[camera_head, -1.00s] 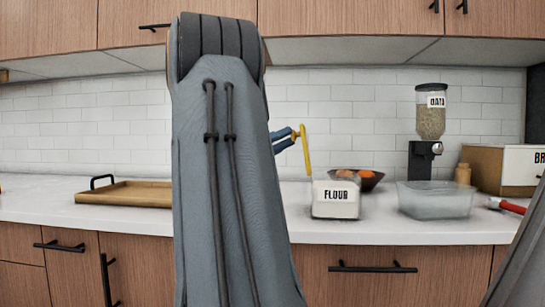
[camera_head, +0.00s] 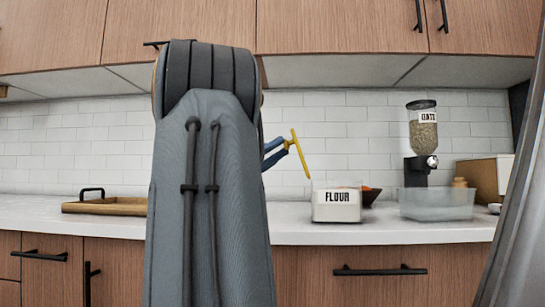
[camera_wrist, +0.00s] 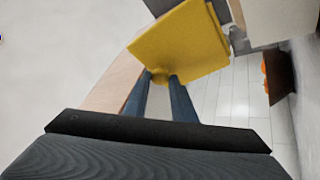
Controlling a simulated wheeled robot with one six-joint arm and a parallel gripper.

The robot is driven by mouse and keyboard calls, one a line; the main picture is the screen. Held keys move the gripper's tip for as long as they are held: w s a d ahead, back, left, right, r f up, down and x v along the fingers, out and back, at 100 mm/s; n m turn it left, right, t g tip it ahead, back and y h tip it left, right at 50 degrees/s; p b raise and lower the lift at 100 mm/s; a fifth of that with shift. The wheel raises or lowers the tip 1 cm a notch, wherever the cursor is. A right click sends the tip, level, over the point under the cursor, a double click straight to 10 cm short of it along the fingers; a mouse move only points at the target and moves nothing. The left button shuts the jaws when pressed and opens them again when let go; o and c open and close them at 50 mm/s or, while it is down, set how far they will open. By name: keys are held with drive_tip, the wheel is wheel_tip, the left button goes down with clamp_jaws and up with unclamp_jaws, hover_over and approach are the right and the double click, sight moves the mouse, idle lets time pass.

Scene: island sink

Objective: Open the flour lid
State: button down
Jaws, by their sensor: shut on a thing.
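The flour container (camera_head: 336,205) is a clear box with white contents and a FLOUR label, standing upright on the counter. Its yellow lid (camera_head: 299,154) is off, held tilted and nearly edge-on above and left of the container. My gripper (camera_head: 285,147) has blue fingers shut on the lid's knob. In the wrist view, the square lid (camera_wrist: 185,42) faces the camera, with its knob between the fingertips of my gripper (camera_wrist: 159,79). My arm hides part of the counter in the head view.
A dark bowl with orange items (camera_head: 370,196) sits just behind and right of the flour. A clear bin (camera_head: 436,204) and an oats dispenser (camera_head: 422,140) stand farther right. A wooden tray (camera_head: 105,206) lies left. Upper cabinets (camera_head: 340,28) overhang the counter.

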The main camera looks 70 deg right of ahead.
idle(0.3)
drive_tip(key=c, duration=1.5)
unclamp_jaws()
drive_tip(key=shift+o, duration=0.2)
drive_tip(key=shift+r, duration=0.1)
wheel_tip(320, 180, up, 10)
drive_tip(key=p, duration=0.2)
drive_tip(key=shift+p, duration=0.4)
